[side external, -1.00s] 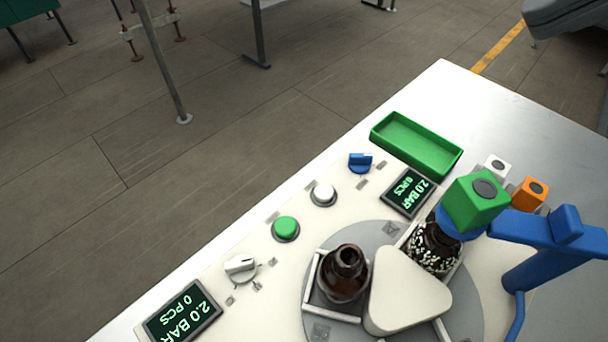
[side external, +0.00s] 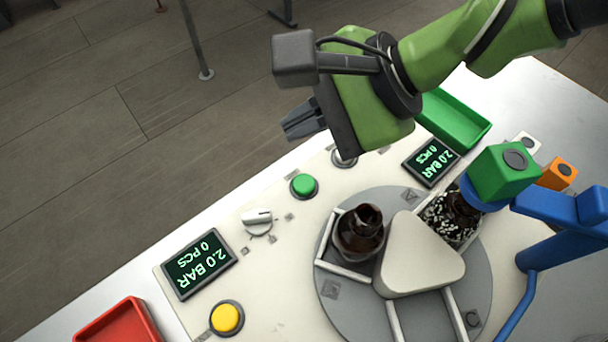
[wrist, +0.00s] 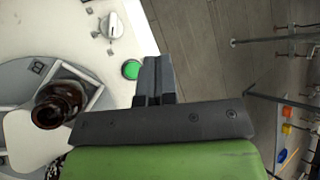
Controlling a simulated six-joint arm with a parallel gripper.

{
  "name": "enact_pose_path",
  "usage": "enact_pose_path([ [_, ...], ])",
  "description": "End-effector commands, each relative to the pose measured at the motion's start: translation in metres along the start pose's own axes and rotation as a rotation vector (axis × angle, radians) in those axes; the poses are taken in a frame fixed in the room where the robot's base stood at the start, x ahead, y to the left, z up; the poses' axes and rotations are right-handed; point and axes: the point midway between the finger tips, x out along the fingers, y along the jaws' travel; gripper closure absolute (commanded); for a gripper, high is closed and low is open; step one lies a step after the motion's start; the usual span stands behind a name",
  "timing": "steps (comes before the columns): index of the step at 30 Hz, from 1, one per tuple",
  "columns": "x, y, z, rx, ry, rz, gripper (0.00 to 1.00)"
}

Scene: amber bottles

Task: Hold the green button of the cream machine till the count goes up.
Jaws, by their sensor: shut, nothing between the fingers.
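The green button (side external: 303,186) is a round green cap in a dark ring on the cream machine's panel (side external: 290,235). It also shows in the wrist view (wrist: 131,69), just left of my fingertips. My gripper (side external: 290,130) is shut and empty, above the panel's far edge, beyond the green button and apart from it. The fingers show together in the wrist view (wrist: 153,62). Two displays, one near the left (side external: 199,263) and one near the right (side external: 431,161), each read 2.0 BAR and 0 PCS.
A white knob (side external: 258,221) and a yellow button (side external: 227,319) lie left of the green button. A white button (side external: 344,158) is partly hidden by my gripper. A green tray (side external: 455,118) and a red tray (side external: 118,322) flank the panel.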

Motion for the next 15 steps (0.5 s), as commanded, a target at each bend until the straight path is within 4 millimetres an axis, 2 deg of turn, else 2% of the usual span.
enact_pose_path([
  [8, 0.004, 0.004, -0.004, 0.001, 0.0, 0.002, 1.0],
  [15, 0.025, 0.019, -0.02, 0.002, 0.002, 0.004, 1.0],
])
